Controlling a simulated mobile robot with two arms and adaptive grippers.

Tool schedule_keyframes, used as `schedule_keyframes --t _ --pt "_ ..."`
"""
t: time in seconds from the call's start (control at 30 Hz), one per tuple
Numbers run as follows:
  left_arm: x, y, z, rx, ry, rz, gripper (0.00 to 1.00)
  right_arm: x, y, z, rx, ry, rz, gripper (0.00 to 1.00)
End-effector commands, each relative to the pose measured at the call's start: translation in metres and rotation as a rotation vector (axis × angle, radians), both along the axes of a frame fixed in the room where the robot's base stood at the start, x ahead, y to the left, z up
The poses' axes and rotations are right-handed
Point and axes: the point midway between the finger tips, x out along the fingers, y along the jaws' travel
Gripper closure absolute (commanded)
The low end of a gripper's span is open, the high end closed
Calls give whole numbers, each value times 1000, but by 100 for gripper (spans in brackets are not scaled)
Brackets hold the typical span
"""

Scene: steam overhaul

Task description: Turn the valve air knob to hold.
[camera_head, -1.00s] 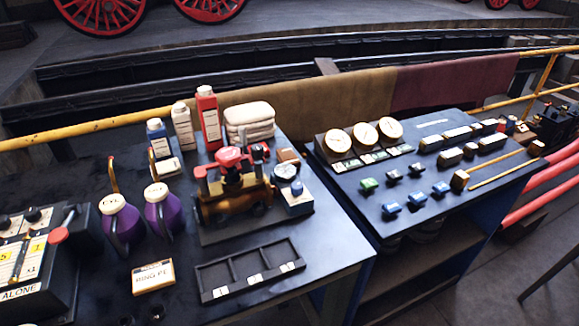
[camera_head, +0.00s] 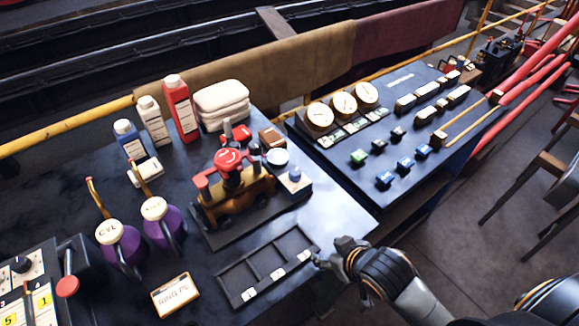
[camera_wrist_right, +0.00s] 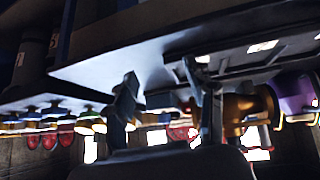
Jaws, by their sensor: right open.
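A control panel (camera_head: 35,268) with a black knob (camera_head: 21,264), yellow number tags and a red-tipped lever (camera_head: 67,286) stands at the left edge in the head view. I cannot read which control is the valve air knob. My right gripper (camera_head: 322,260) has its fingertips by the right end of the black compartment tray (camera_head: 236,282), far from that panel. In the right wrist view its fingers (camera_wrist_right: 166,95) are apart, with nothing between them. My left gripper is out of view.
A brass and red valve assembly (camera_head: 236,196), purple oil cans (camera_head: 119,248), bottles (camera_head: 181,108) and a RING PE sign (camera_head: 175,294) crowd the left table. The right table holds gauges (camera_head: 344,104) and small coloured fittings (camera_head: 384,180). A gap separates the tables.

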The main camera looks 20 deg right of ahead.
Motion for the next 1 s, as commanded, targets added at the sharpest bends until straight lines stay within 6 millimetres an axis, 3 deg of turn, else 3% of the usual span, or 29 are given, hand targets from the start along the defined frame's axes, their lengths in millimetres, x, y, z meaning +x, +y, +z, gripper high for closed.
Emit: schedule_keyframes --t 0.27,0.5,0.73,1.0 --pt "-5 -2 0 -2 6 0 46 59 4 22 63 -218 126 46" --pt "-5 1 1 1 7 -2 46 105 -16 55 184 -387 277 46" --pt "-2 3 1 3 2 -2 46 120 -46 80 265 -432 345 46" --pt "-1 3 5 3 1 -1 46 128 -47 84 289 -440 352 46"
